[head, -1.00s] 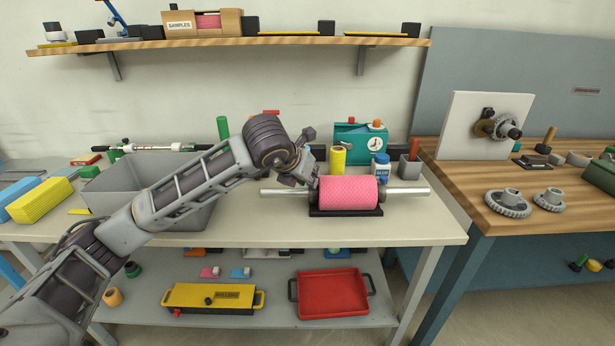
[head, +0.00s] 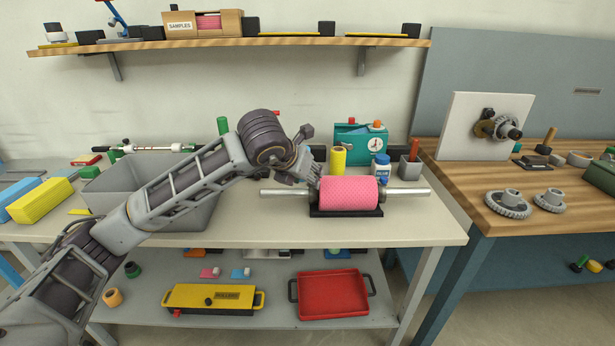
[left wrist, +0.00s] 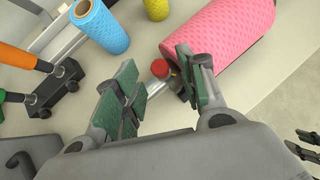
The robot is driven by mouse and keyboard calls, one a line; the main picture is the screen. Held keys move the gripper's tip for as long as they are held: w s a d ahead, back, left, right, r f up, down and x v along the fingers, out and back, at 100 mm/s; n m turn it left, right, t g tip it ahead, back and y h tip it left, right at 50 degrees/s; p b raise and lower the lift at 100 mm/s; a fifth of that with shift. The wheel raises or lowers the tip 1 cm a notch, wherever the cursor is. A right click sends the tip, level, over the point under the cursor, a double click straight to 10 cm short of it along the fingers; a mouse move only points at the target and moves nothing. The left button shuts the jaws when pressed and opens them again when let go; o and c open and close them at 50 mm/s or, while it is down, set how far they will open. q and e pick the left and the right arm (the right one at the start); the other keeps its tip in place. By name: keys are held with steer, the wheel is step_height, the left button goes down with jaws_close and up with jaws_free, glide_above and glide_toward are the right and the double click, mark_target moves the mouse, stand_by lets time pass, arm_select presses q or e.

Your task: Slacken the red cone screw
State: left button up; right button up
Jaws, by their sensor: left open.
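The red cone screw (left wrist: 155,69) shows as a red head beside a metal rod end, near the left end of the pink roll (left wrist: 228,38). My left gripper (left wrist: 156,72) is open, with one green-padded finger on each side of the screw; I cannot tell whether either touches it. In the head view my left gripper (head: 306,172) is at the left end of the pink roll (head: 348,193), and the screw is hidden there. Green-padded parts cut off at the wrist view's lower right edge look like my right gripper (left wrist: 307,148).
The roll sits on a metal shaft (head: 408,191) in a black cradle. A yellow cylinder (head: 338,159) and a teal box (head: 352,140) stand behind. The front right bench top is clear.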

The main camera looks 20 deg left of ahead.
arm_select(q)
steer(key=d+v, duration=0.1)
steer(key=v, duration=0.5)
steer(key=shift+s+a, duration=0.15)
steer(key=shift+a, duration=0.4)
